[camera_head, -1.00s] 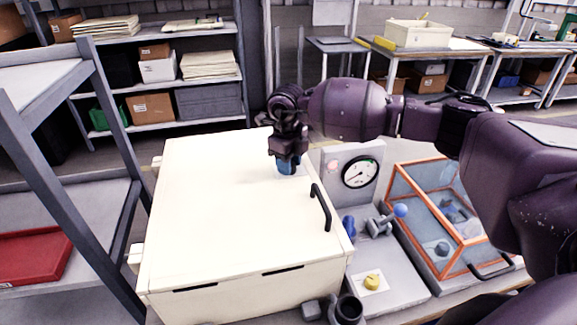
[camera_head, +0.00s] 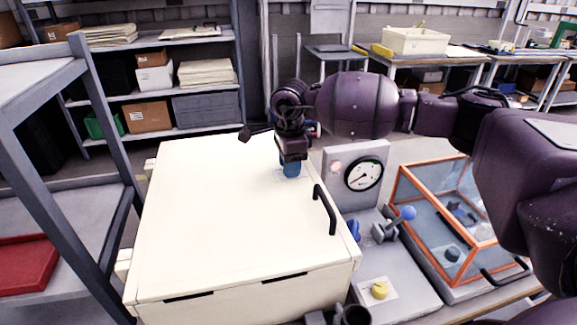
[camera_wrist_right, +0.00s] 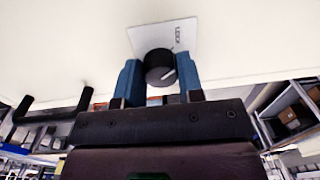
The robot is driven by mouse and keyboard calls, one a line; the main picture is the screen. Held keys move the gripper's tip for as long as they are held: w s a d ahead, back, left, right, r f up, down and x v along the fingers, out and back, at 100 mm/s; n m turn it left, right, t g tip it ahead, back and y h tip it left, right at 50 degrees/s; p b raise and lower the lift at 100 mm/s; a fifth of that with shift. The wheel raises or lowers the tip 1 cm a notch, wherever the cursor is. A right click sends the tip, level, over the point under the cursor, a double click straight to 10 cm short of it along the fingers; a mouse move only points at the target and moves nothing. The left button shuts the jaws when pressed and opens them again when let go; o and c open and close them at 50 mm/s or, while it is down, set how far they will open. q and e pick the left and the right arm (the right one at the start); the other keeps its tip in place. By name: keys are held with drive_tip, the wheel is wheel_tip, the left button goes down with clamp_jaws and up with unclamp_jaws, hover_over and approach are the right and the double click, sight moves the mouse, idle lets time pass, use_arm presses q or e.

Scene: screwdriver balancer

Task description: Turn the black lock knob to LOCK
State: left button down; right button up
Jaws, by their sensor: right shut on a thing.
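The black lock knob (camera_wrist_right: 157,66) shows in the right wrist view, with a white pointer line toward the right finger. It sits on a white label plate (camera_wrist_right: 182,36) with lettering that seems to read LOCK; the pointer is not directed straight at the lettering. My right gripper (camera_head: 290,170) stands over the top of a large cream box (camera_head: 215,225). In the right wrist view its blue fingers (camera_wrist_right: 160,80) are shut on the knob's two sides. In the head view the gripper hides the knob. My left gripper is out of view.
A black handle (camera_head: 324,208) stands on the box just right of the gripper. A gauge panel (camera_head: 362,172), blue-knobbed lever (camera_head: 405,213), yellow knob (camera_head: 379,289) and orange-framed clear case (camera_head: 440,225) lie to the right. The box top's left part is clear.

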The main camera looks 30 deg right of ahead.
drive_tip(key=shift+n, duration=0.9)
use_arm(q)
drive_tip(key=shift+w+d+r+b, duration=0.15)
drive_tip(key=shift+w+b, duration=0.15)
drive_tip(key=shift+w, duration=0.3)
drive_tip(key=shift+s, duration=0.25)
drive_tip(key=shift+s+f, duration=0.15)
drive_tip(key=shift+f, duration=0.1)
use_arm(e)
drive_tip(key=o, duration=0.9)
drive_tip(key=r, duration=0.9)
drive_tip(key=shift+s+r, duration=0.2)
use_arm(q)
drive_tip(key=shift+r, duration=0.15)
use_arm(e)
drive_tip(key=shift+r, duration=0.75)
